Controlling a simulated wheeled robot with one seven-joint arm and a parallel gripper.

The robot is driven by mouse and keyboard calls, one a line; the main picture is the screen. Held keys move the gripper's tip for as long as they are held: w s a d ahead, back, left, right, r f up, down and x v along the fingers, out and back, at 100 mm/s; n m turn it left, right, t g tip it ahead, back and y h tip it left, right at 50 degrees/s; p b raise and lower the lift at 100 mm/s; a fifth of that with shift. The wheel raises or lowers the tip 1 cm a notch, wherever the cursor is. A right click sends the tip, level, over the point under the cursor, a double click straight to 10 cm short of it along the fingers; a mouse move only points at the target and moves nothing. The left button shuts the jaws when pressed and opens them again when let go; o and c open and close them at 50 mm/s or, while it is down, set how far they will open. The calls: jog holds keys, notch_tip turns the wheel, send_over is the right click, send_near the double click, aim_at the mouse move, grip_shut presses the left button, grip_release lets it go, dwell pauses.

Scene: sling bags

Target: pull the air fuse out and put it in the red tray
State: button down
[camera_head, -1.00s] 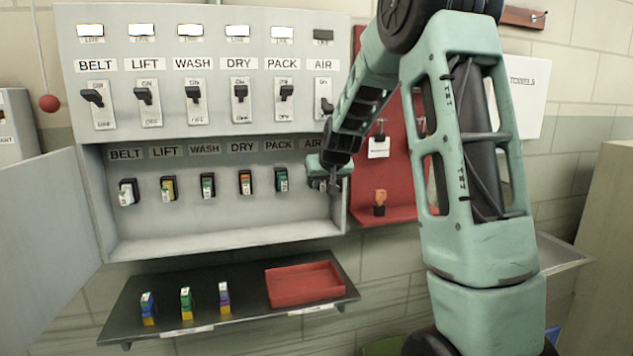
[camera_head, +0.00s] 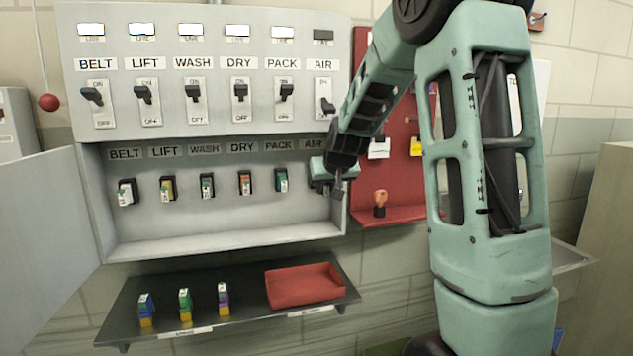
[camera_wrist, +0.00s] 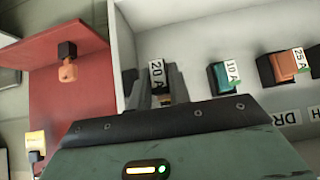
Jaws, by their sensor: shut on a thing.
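The air fuse shows in the wrist view as a dark piece with a white "20 A" label (camera_wrist: 157,73). My gripper (camera_wrist: 161,84) is shut on it, one finger on each side. In the head view my gripper (camera_head: 334,187) is at the right end of the fuse row, under the AIR label, and hides the fuse. I cannot tell whether the fuse is clear of its socket. The red tray (camera_head: 303,286) lies empty on the dark shelf below, lower left of my gripper.
The PACK fuse (camera_head: 281,180) sits just left of my gripper. The AIR switch (camera_head: 325,106) is down and its lamp is dark. Several coloured fuses (camera_head: 185,305) stand on the shelf (camera_head: 250,318). A red board (camera_head: 385,205) with an orange item (camera_head: 380,197) is to the right.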

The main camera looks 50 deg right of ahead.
jog(key=shift+s+a, duration=0.1)
jog(key=shift+s, duration=0.05)
jog(key=shift+s+a+b, duration=0.3)
jog(key=shift+s+a, duration=0.2)
jog(key=shift+s, duration=0.3)
jog(key=shift+s+a+b, duration=0.25)
jog(key=shift+s+a, duration=0.25)
jog(key=shift+s, duration=0.3)
jog(key=w+a+f+b, duration=0.1)
jog(key=a+f+b, duration=0.1)
jog(key=f+b, duration=0.2)
jog(key=a+f+b, duration=0.2)
jog(key=f+b, duration=0.2)
jog(key=f, duration=0.5)
jog(key=w+a+f+b, duration=0.1)
jog(key=a+f+b, duration=0.1)
jog(key=f, duration=0.5)
jog(key=shift+w+a+b, duration=0.2)
jog(key=shift+w+b, duration=0.15)
jog(key=shift+b, duration=0.55)
jog(key=shift+f+b, duration=1.85)
jog(key=shift+f, duration=0.45)
